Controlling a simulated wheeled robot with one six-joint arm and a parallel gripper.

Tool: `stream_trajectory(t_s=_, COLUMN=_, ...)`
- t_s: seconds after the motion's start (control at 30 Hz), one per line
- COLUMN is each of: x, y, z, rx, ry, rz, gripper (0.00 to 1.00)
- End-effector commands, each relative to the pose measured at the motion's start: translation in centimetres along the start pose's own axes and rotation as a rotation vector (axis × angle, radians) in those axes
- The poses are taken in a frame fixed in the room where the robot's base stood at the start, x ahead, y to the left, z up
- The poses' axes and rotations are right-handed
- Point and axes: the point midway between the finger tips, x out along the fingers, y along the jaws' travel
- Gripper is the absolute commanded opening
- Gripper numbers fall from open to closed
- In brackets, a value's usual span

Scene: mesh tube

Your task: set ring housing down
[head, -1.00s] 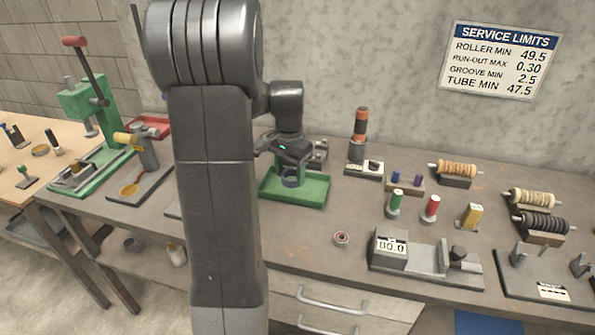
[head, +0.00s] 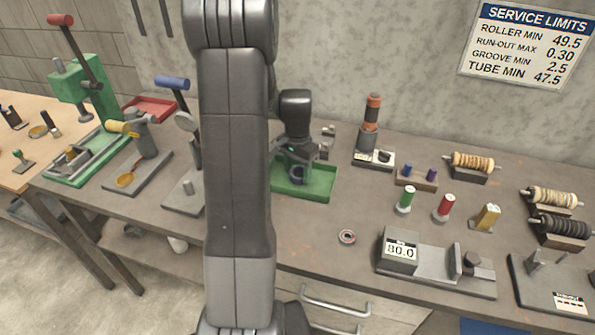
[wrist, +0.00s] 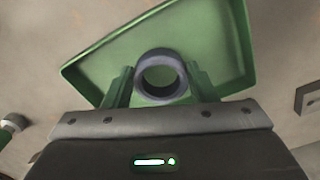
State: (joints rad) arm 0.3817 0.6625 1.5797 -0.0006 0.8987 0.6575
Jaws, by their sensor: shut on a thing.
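The ring housing (wrist: 160,58) is a dark grey-blue ring. In the wrist view it sits between the green fingers of my gripper (wrist: 160,85), which are shut on it from both sides. The green tray (wrist: 215,40) lies behind it in that view. In the head view the ring housing (head: 297,174) and my gripper (head: 297,168) are over the green tray (head: 318,192), low down. I cannot tell whether the ring touches the tray floor. The left part of the tray is partly hidden behind my arm.
An orange and grey stack (head: 369,125) stands right of the tray. Green (head: 405,200) and red (head: 446,207) spools stand further right. A small bearing (head: 347,237) lies in front of the tray, and a gauge stand (head: 399,251) is at the front right. The bench between is clear.

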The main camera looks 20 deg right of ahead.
Motion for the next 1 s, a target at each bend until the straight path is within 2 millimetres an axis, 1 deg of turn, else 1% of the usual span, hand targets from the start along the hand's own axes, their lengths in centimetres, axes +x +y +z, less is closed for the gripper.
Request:
stream_trajectory(t_s=0.1, x=0.94, y=0.02, z=0.02, rx=0.0, ry=0.0, rz=0.0, gripper=0.2)
stream_trajectory(t_s=0.37, x=1.07, y=0.0, z=0.0, rx=0.0, ry=0.001, rz=0.0, gripper=0.2)
stream_trajectory(t_s=0.47, x=1.43, y=0.01, z=0.0, rx=0.0, ry=0.001, rz=0.0, gripper=0.2)
stream_trajectory(t_s=0.5, x=1.4, y=0.01, z=0.02, rx=0.0, ry=0.0, rz=0.0, gripper=0.56)
stream_trajectory(t_s=0.6, x=1.34, y=0.02, z=0.02, rx=0.0, ry=0.0, rz=0.0, gripper=0.74)
stream_trajectory(t_s=0.87, x=1.28, y=0.01, z=0.02, rx=0.0, ry=0.0, rz=0.0, gripper=0.74)
stream_trajectory(t_s=1.0, x=0.58, y=-0.02, z=-0.03, rx=0.0, ry=0.002, rz=-0.002, gripper=0.74)
